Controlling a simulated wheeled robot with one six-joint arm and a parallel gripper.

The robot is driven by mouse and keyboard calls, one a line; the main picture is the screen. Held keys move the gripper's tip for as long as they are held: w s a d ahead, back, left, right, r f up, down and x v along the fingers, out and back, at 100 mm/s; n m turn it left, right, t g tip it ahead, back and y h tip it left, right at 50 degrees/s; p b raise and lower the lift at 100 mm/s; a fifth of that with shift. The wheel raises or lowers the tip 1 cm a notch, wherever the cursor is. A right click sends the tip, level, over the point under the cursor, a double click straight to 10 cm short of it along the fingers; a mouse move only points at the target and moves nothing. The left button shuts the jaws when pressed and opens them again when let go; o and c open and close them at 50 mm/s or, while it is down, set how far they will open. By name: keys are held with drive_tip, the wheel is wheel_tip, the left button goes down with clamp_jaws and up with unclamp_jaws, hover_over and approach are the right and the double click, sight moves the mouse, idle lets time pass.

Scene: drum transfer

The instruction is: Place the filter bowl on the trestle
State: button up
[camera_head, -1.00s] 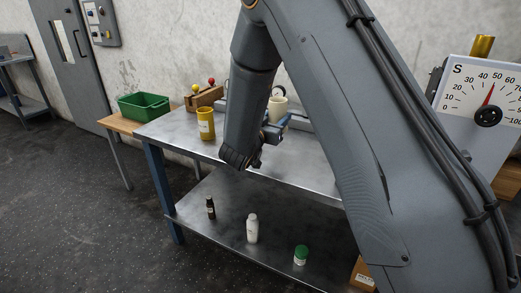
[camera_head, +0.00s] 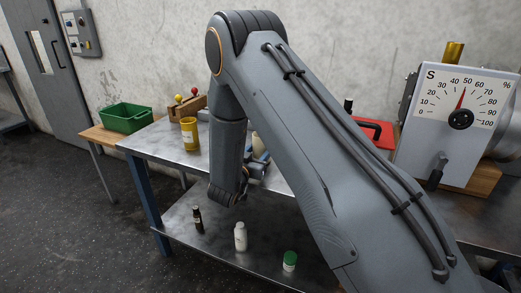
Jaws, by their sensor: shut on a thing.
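A cream, cup-like vessel (camera_head: 258,146), which I take to be the filter bowl, shows partly behind my forearm. My gripper (camera_head: 257,166) is just below and beside it and is shut on it. The fingertips and much of the vessel are hidden by my arm. Both appear in front of or above the grey metal bench (camera_head: 160,143); the exact height is hard to tell. A low wooden-topped table (camera_head: 100,137), likely the trestle, stands at the bench's left end. A green crate (camera_head: 127,118) sits on it.
A yellow canister (camera_head: 189,134) and a wooden block with red and yellow knobs (camera_head: 188,106) stand on the bench. Dark, white and green-capped bottles (camera_head: 240,238) stand on its lower shelf. A gauge box (camera_head: 462,110) and a red item (camera_head: 376,134) are at right.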

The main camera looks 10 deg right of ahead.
drive_tip(key=o, duration=1.5)
drive_tip(key=shift+f, duration=0.15)
drive_tip(key=shift+s+a, duration=0.15)
drive_tip(key=b+v, duration=0.1)
drive_tip(key=v, duration=1)
drive_tip(key=shift+s+a+r+b, duration=0.15)
drive_tip(key=shift+s+r+b, duration=0.1)
drive_tip(key=shift+b, duration=0.15)
